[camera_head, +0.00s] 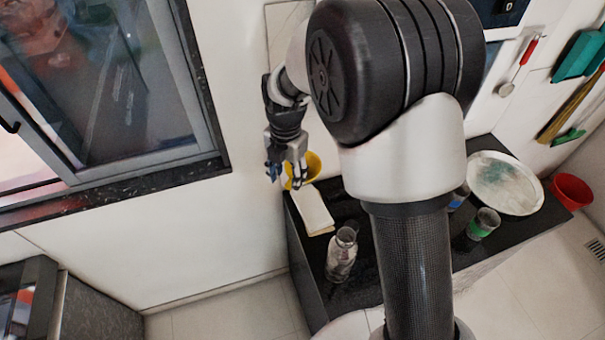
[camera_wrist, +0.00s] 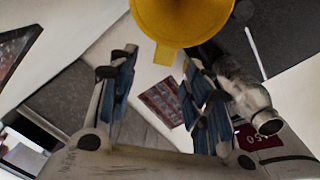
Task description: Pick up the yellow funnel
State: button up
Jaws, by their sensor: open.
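The yellow funnel (camera_head: 312,166) shows in the head view at the far left corner of the dark counter, partly hidden behind my gripper (camera_head: 287,172). In the wrist view the funnel (camera_wrist: 183,18) is large at the top centre, its round mouth cut off by the frame edge and a small tab at its lower rim. My gripper (camera_wrist: 160,85) is open, with blue-padded fingers apart and nothing between them. The funnel lies just beyond the fingertips, closer to the right finger. I cannot tell whether they touch.
The dark counter (camera_head: 318,268) holds a pale board (camera_head: 313,209), a glass bottle (camera_head: 342,255), a green-banded glass (camera_head: 484,223) and a round white plate (camera_head: 505,183). A red bowl (camera_head: 571,191) is at the right. The wall and window (camera_head: 110,90) are close behind my gripper.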

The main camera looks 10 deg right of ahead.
aim_at(290, 185)
jog(key=f, duration=0.1)
jog(key=f+b, duration=0.1)
jog(key=f, duration=0.3)
jog(key=shift+w+d+f+b, duration=0.1)
jog(key=shift+w+d+b, duration=0.15)
jog(key=shift+d+b, duration=0.1)
jog(key=shift+c, duration=0.2)
jog(key=c, duration=1)
